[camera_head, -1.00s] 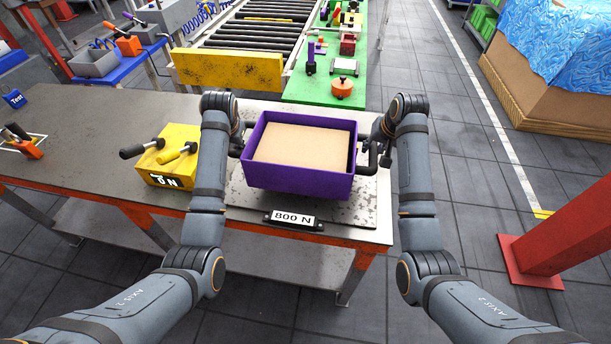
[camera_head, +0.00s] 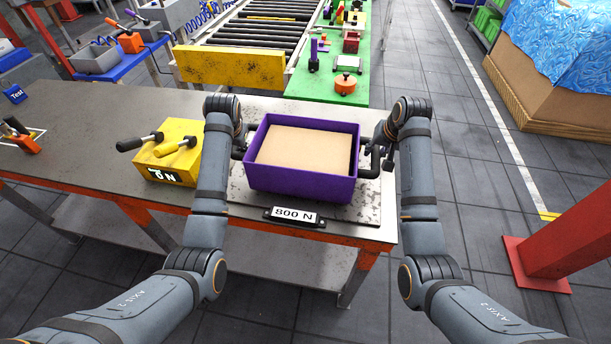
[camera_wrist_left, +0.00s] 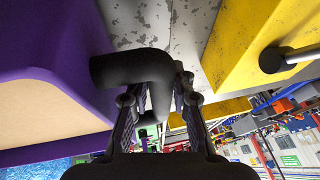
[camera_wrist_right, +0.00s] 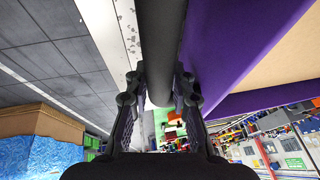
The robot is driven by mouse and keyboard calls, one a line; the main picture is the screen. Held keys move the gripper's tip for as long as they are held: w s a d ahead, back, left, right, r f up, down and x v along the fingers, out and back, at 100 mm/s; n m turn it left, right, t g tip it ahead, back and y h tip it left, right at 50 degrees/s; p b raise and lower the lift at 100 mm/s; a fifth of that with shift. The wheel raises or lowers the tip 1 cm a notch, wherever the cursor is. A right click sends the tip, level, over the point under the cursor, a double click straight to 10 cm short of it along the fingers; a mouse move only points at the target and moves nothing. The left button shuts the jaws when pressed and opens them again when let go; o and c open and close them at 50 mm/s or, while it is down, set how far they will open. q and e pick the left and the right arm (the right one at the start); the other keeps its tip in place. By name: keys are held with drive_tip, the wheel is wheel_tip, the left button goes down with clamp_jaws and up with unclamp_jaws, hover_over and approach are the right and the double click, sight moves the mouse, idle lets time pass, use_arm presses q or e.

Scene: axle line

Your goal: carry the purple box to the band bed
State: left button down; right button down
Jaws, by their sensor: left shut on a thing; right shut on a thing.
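The purple box (camera_head: 301,184) is open-topped with a tan filling and stands level over the grey metal plate (camera_head: 345,212) at the table's right end. Whether it touches the plate cannot be told. My left gripper (camera_wrist_left: 163,90) is shut on the black handle (camera_wrist_left: 125,68) on the box's left side. My right gripper (camera_wrist_right: 160,95) is shut on the black handle (camera_wrist_right: 160,40) on its right side. A roller bed (camera_head: 255,33) with a yellow end board (camera_head: 229,67) lies beyond the table; I cannot tell whether it is the band bed.
A yellow block (camera_head: 177,135) with two lever handles stands left of the box. A green bench (camera_head: 335,88) with small parts runs right of the rollers. A red post (camera_head: 570,235) stands at the right; floor between is clear.

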use_arm(q)
drive_tip(key=shift+w+f+b, duration=0.1)
drive_tip(key=shift+f+b, duration=0.4)
use_arm(e)
drive_tip(key=shift+w+f, duration=0.1)
drive_tip(key=shift+f, duration=0.4)
use_arm(q)
drive_tip(key=c, duration=1.6)
unclamp_jaws()
drive_tip(key=shift+f, duration=0.4)
use_arm(e)
drive_tip(key=c, duration=1.6)
unclamp_jaws()
drive_tip(key=shift+f, duration=0.45)
use_arm(q)
drive_tip(key=o, duration=0.5)
drive_tip(key=shift+s+r, duration=0.3)
drive_tip(key=shift+s, duration=0.05)
drive_tip(key=shift+c, duration=0.2)
use_arm(e)
drive_tip(key=o, duration=0.5)
drive_tip(key=shift+s+r, duration=0.35)
drive_tip(key=shift+c, duration=0.2)
